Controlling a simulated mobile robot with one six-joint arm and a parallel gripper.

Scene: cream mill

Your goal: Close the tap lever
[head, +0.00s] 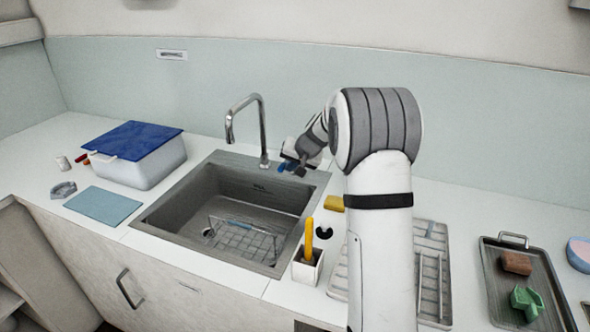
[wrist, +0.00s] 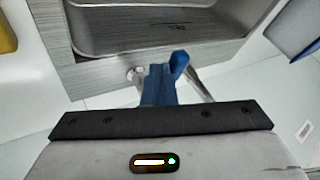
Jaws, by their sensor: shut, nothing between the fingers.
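The chrome tap (head: 262,130) stands upright behind the sink, its curved spout over the basin. My gripper (head: 287,166) is just right of the tap's base, low over the sink's back rim. In the wrist view my gripper's blue fingers (wrist: 167,78) are shut with nothing between them. A round metal part (wrist: 135,74) shows just left of the fingers, and the tap's pipe (wrist: 201,88) runs behind them to the right. I cannot make out the lever clearly or tell whether the fingers touch it.
The grey sink (head: 160,213) holds a wire rack (head: 243,240). A tub with a blue lid (head: 130,140) stands left. A yellow sponge (head: 333,203), a brush holder (head: 307,268) and a drying rack (head: 432,265) are right of the sink. A dark tray (head: 495,300) lies farther right.

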